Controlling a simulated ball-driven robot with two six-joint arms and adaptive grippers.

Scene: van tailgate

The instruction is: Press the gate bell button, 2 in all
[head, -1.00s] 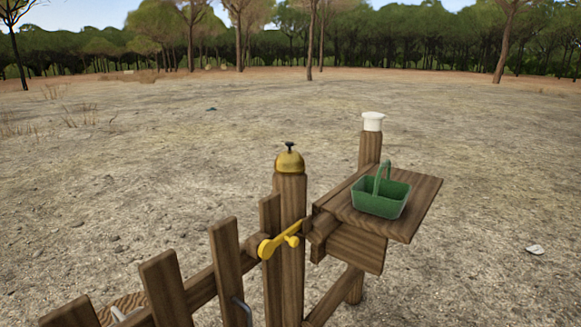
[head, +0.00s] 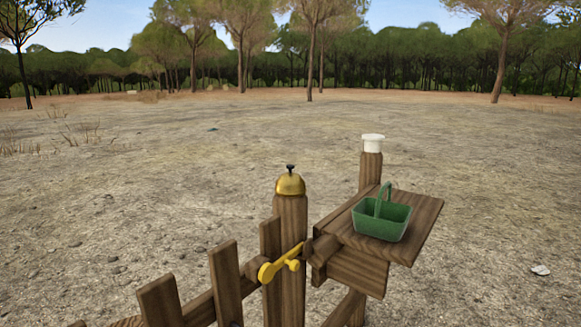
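The gate bell (head: 290,184) is a brass dome on top of a thick wooden post (head: 290,240). Its black button (head: 290,167) sticks up from the top of the dome. Nothing touches the bell or its button in the head view. Neither of my grippers is in view.
A yellow latch (head: 280,266) crosses the post below the bell. A wooden shelf (head: 420,230) to the right holds a green basket (head: 382,220). A white cup-like cap (head: 373,143) tops a post behind it. Fence pickets (head: 226,280) stand at left. Open ground lies beyond.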

